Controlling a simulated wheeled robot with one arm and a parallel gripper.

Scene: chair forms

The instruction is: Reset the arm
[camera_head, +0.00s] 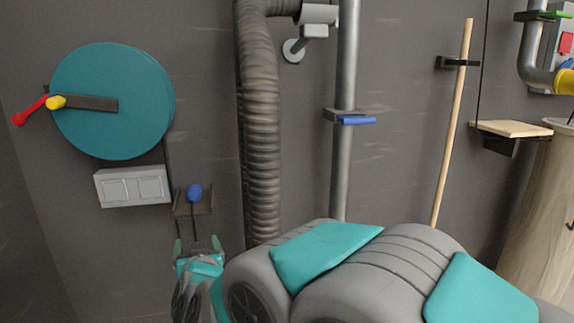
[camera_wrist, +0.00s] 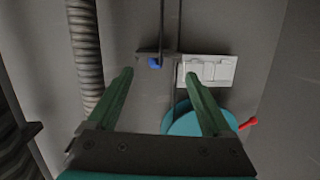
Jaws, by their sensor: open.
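My gripper (camera_head: 198,247) shows at the lower left of the head view, below a small shelf with a blue ball-shaped knob (camera_head: 194,193). In the wrist view my gripper (camera_wrist: 160,76) has its two green fingers spread wide with nothing between them. The blue knob (camera_wrist: 154,62) shows beyond the fingertips there, apart from them. My grey and teal arm links fill the lower middle of the head view.
A teal disc (camera_head: 125,105) with a red and yellow handle is on the wall, above a white switch box (camera_head: 133,186). A ribbed hose (camera_head: 262,130), a metal pipe (camera_head: 345,170) with a blue lever and a wooden pole (camera_head: 452,125) run up the wall. A wooden shelf (camera_head: 511,128) is at right.

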